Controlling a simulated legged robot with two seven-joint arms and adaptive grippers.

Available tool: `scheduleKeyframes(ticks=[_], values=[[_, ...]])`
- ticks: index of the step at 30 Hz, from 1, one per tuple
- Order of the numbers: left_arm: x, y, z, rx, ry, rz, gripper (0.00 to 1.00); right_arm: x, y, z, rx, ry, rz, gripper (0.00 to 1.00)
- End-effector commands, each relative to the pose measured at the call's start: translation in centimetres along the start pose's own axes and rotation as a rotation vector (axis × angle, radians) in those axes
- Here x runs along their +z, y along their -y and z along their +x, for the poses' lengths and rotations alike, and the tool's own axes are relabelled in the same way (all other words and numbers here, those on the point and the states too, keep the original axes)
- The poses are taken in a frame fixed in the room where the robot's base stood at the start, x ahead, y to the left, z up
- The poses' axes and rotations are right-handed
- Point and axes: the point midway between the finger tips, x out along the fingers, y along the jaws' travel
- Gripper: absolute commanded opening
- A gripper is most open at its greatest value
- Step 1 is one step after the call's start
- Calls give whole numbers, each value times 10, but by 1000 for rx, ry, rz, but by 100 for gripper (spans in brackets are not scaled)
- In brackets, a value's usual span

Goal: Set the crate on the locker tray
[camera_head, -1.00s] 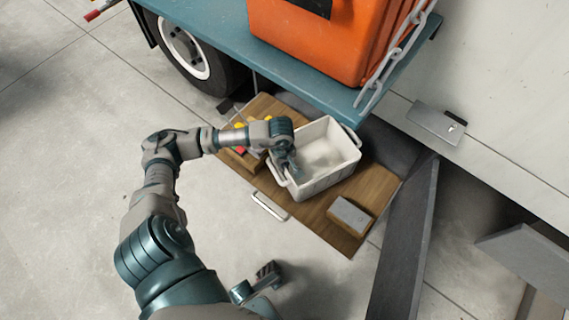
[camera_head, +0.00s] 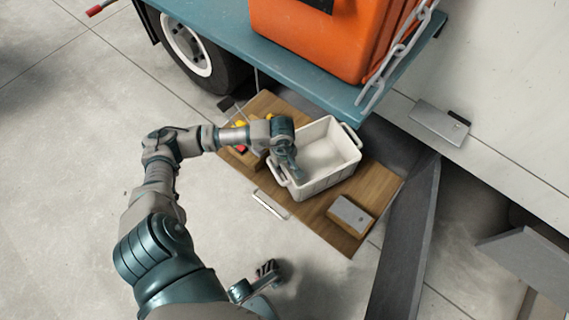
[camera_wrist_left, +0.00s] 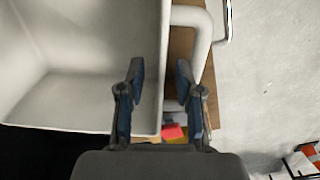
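The white open crate (camera_head: 322,185) stands over the wooden locker tray (camera_head: 382,185) under the truck bed, its base seemingly on the wood. My left gripper (camera_head: 285,165) is at the crate's left end, by the handle there. In the left wrist view my left gripper (camera_wrist_left: 160,95) is open. One finger is inside the crate (camera_wrist_left: 80,100) and the other outside, with the end wall between them and gaps showing. The crate looks empty. A dark gripper-like part of mine, likely my right gripper (camera_head: 267,272), shows at the bottom; its finger opening is unclear.
A grey-topped block (camera_head: 350,215) lies on the tray's right front corner. Red and yellow items (camera_head: 240,136) sit at its left. The truck bed (camera_head: 300,75) with an orange case (camera_head: 320,40) overhangs behind. A dark slanted beam (camera_head: 405,250) stands at right.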

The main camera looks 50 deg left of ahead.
Motion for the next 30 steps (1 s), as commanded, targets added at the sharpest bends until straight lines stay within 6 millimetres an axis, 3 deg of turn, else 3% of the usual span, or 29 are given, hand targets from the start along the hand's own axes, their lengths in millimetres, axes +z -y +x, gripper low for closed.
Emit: scheduleKeyframes(ticks=[8,21,30], values=[[0,0,-8,-3,0,0,35,-3,-1,-1,2,2,-1,0],[-1,-1,-97,2,1,0,35,-2,0,-1,1,0,0,0],[-1,-1,-118,-2,0,0,35,-2,0,-1,1,0,0,0]])
